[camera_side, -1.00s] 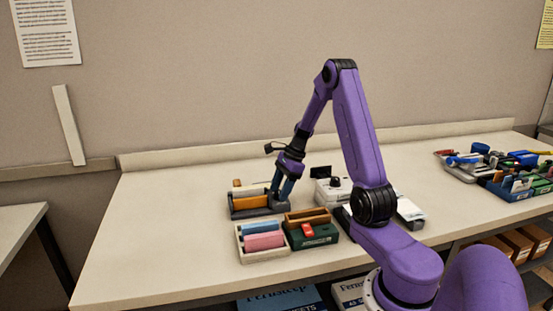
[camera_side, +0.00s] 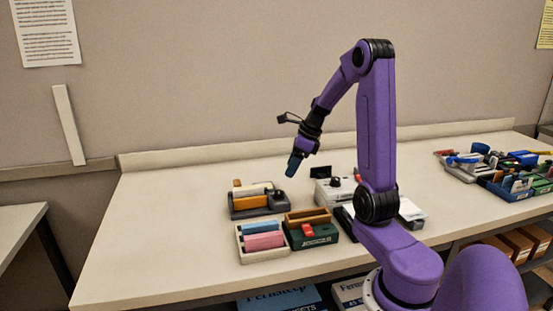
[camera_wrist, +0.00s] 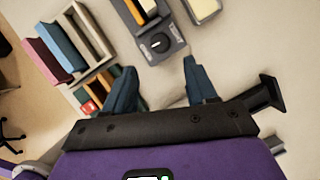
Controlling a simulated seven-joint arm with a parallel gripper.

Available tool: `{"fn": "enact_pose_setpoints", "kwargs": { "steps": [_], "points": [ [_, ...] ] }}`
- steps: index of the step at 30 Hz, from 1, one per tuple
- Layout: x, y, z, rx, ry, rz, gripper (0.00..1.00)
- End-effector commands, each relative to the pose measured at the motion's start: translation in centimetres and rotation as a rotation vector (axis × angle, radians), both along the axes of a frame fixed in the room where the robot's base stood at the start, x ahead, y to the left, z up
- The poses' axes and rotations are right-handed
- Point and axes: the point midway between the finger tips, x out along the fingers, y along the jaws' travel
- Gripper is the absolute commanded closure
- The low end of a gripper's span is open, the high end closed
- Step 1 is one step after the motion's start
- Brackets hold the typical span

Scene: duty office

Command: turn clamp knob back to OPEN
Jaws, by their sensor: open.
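A dark grey fixture (camera_side: 245,214) stands left of centre on the bench in the side view, with an orange block (camera_side: 252,201) in it. The wrist view shows the fixture (camera_wrist: 178,50) at the top, with a round dark knob (camera_wrist: 157,43) on its near end. A short pale mark shows on the knob; any lettering is too small to read. My gripper (camera_wrist: 160,68) is open and empty, its fingers apart and short of the knob in the wrist view. In the side view my gripper (camera_side: 292,168) hangs above the bench, up and right of the fixture.
A cream tray (camera_side: 243,248) with blue and pink blocks and a green box (camera_side: 318,240) with a red part stand in front of the fixture. A white box (camera_side: 328,195) with a black knob stands to the right. The bench's left part is clear.

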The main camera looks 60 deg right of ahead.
Motion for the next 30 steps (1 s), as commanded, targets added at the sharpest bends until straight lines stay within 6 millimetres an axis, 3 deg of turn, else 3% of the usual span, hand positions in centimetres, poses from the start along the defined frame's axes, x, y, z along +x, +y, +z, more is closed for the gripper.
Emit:
{"fn": "enact_pose_setpoints", "kwargs": {
  "steps": [15, 30],
  "points": [
    [-2.9, -1.1, 7.5, -0.004, -0.002, -0.001, 0.43],
    [-0.6, 5.9, 6.5, -0.117, 0.033, 0.519, 0.43]
  ]
}}
